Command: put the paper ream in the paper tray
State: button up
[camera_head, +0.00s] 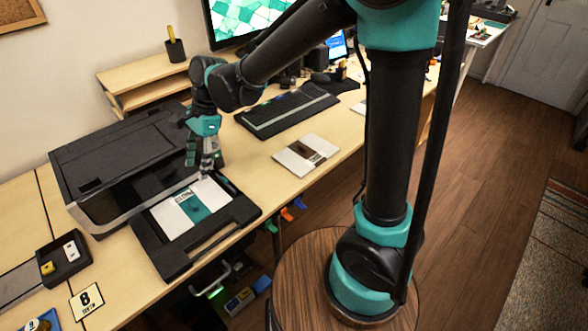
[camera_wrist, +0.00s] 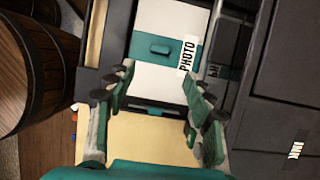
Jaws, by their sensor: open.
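The paper ream (camera_head: 185,212) is a white block with a teal band, a small teal grip and a PHOTO label. It lies flat within the dark paper tray (camera_head: 165,262) that extends from the printer's front. In the wrist view the ream (camera_wrist: 150,18) is at the top centre, between the tray's dark sides. My gripper (camera_head: 207,168) is at the ream's far right end, close to the printer. In the wrist view my gripper (camera_wrist: 157,75) has its fingers spread wide, with nothing between them. I cannot tell its exact height above the tray.
A black printer (camera_head: 125,165) stands behind the tray. A small dark holder (camera_head: 65,260) and a card marked 8 (camera_head: 87,300) are at left. Desk between the tray and packet is clear.

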jog(key=w+d+f+n+t+h, duration=0.1)
jog(key=w+d+f+n+t, duration=0.15)
jog(key=d, duration=1.25)
jog(key=w+d+f+n+t, duration=0.1)
jog(key=d+f+n+t, duration=0.2)
jog(key=d, duration=1.2)
jog(key=s+d+f+n+t+h, duration=0.1)
jog(key=s+d+n, duration=0.3)
jog(key=d, duration=0.6)
jog(key=shift+s+d+f+h, duration=0.25)
jog(key=shift+s+f+h, duration=0.3)
jog(key=shift+h, duration=0.15)
